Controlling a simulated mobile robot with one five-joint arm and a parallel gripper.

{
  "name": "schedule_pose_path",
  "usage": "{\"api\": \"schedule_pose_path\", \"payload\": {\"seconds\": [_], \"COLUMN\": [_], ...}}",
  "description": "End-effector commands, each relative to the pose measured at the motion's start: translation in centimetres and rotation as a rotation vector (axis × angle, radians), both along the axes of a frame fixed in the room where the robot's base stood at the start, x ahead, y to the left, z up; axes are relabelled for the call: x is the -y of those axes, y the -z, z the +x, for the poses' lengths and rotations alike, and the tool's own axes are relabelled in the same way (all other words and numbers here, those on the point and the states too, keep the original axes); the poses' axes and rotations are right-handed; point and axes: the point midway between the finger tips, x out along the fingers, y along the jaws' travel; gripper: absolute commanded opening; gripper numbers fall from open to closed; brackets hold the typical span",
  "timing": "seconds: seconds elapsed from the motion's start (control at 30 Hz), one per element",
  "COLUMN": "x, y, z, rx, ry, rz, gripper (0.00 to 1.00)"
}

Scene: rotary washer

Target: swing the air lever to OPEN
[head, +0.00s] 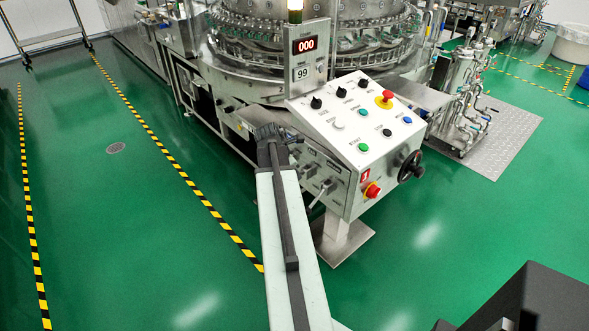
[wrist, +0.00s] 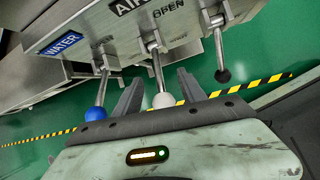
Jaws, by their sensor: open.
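The air lever (wrist: 157,72) is a metal rod ending in a white ball knob, under a partly cropped AIR label (wrist: 128,5) with the word OPEN (wrist: 169,7) beside it. My gripper (wrist: 160,75) is open, with one finger on each side of this lever; the white knob lies between them, near the palm. I cannot tell whether either finger touches the rod. In the head view my gripper (head: 268,132) is at the left side of the control console (head: 350,140), where the levers are small and partly hidden by my arm.
A blue-knobbed lever (wrist: 101,92) under a WATER label (wrist: 62,43) stands just left of my fingers. A black-knobbed lever (wrist: 221,57) stands to the right. The console has an emergency button (head: 384,97) and a handwheel (head: 411,166).

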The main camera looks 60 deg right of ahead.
Motion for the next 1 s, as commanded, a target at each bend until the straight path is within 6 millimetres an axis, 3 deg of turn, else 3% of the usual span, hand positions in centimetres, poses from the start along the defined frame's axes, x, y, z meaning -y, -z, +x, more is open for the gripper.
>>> {"api": "schedule_pose_path", "payload": {"seconds": [0.03,0.27,0.57,0.7,0.77,0.87,0.9,0.97,1.0], "x": [-0.5,-2.5,-2.9,-4.3,-6.9,-15.0,-19.2,-26.0,-30.4], "y": [-1.6,-5.4,-5.6,-5.4,-5.2,-4.5,-4.1,-3.7,-3.5], "z": [-0.1,-0.4,-0.3,0.7,2.6,7.4,9.3,11.6,12.6], "rx": [0.0,0.0,0.0,0.022,0.066,0.177,0.221,0.273,0.296], "ry": [-0.001,0.0,0.001,0.023,0.071,0.226,0.31,0.452,0.549], "rz": [0.0,0.0,0.0,0.012,0.039,0.124,0.171,0.242,0.286], "gripper": [0.48,0.48,0.48,0.15,0.0,0.0,0.0,0.0,0.0]}}
